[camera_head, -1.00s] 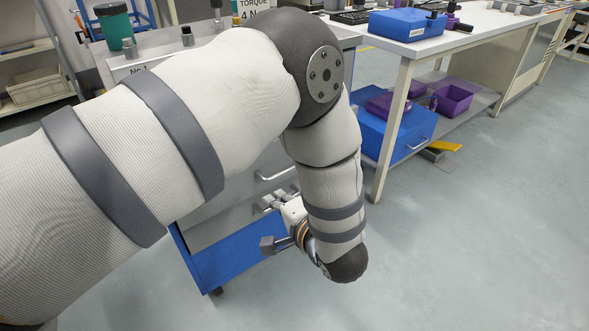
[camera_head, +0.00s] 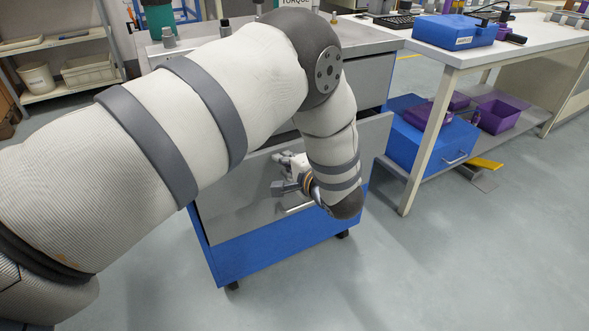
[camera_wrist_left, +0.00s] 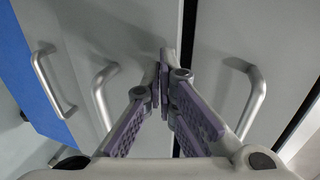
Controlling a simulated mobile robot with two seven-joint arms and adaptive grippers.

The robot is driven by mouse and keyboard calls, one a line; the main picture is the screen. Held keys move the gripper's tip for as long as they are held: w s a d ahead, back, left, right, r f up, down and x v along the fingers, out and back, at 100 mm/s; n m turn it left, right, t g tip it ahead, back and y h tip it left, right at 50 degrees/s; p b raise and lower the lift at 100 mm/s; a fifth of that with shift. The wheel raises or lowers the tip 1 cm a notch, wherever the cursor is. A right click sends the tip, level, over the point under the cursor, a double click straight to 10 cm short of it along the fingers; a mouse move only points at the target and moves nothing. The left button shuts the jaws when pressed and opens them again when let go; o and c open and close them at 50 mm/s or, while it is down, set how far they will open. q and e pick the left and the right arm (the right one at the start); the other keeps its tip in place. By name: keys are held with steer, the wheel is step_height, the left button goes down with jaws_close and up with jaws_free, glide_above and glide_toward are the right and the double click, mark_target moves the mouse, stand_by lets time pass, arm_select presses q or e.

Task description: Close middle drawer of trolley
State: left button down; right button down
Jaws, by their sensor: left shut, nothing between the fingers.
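The trolley (camera_head: 222,262) is grey with a blue base and stands in the middle of the head view, partly hidden by my left arm. A grey drawer front (camera_head: 352,145) stands out below a dark gap, so a drawer looks partly open. Its exact level is hard to tell. A bar handle (camera_head: 298,208) shows low on the front. My left gripper (camera_head: 281,157) is shut and empty at the trolley's front. In the left wrist view its closed fingertips (camera_wrist_left: 163,72) point at grey fronts, between two handles (camera_wrist_left: 104,95) (camera_wrist_left: 252,95). Contact is unclear. My right gripper is out of view.
A white workbench (camera_head: 452,55) stands at the right with a blue case (camera_head: 455,31) on top. A blue box (camera_head: 425,150) and a purple bin (camera_head: 500,116) sit on its lower shelf. Shelves (camera_head: 55,62) stand at the back left. The floor in front is clear.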

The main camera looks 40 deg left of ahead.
mark_target(277, 149)
arm_select(q)
steer(key=shift+w+a, duration=0.15)
steer(key=shift+a, duration=0.1)
steer(key=a, duration=0.1)
steer(key=w+a, duration=0.1)
steer(key=a, duration=0.2)
steer(key=shift+w+a+b, duration=0.3)
steer(key=shift+w, duration=0.1)
